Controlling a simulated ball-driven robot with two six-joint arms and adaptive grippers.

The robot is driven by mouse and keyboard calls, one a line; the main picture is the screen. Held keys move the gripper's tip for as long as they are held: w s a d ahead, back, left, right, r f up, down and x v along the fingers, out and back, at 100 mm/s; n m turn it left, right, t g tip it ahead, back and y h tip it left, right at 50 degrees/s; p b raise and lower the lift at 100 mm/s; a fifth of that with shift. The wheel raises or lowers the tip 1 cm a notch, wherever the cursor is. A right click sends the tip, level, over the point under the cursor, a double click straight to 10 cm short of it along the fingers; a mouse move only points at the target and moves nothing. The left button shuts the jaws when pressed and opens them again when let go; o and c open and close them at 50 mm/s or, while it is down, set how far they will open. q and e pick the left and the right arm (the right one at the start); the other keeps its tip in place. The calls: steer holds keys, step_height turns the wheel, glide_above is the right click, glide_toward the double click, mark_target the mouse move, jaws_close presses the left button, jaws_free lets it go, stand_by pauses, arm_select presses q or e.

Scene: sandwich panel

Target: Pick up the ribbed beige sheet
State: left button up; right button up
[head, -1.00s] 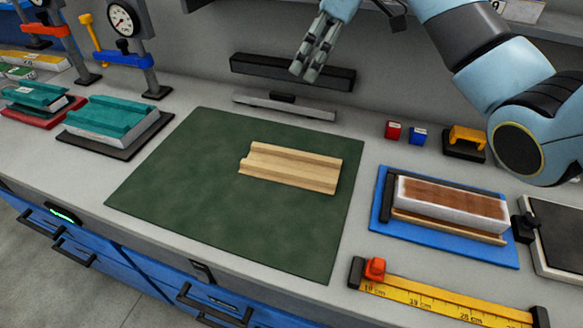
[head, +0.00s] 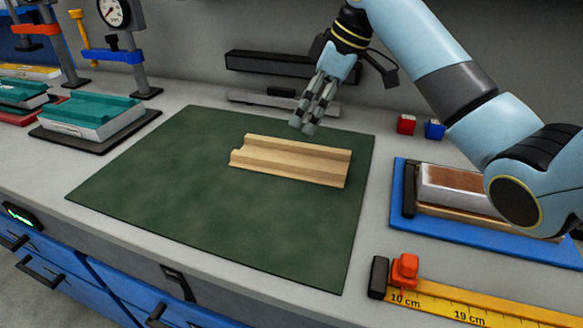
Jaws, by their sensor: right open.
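The ribbed beige sheet (head: 290,161) lies flat on the dark green mat (head: 215,225), with its grooves running along its length. It is a little right of the mat's middle. My right gripper (head: 305,130) is open and empty. It hangs above the far part of the mat, just beyond the sheet's far edge in the picture, and does not visibly touch it. My left gripper is out of view.
A blue tray (head: 405,205) with a white and brown block (head: 455,188) stands at the right. A yellow ruler (head: 470,305) lies at the front right. Red (head: 406,124) and blue (head: 435,130) cubes sit behind. A teal ribbed piece (head: 92,108) stands at the left.

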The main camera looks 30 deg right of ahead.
glide_toward(291, 159)
steer(key=shift+w+a+f, duration=0.35)
steer(key=shift+w+f, duration=0.4)
steer(key=x, duration=0.4)
steer(key=shift+s+d+f, duration=0.15)
steer(key=shift+s+f, duration=0.15)
steer(key=shift+s, duration=0.05)
steer(key=shift+w+f+b, duration=0.15)
steer(key=shift+f+b, duration=0.15)
steer(key=shift+f, duration=0.2)
steer(key=c, duration=1.1)
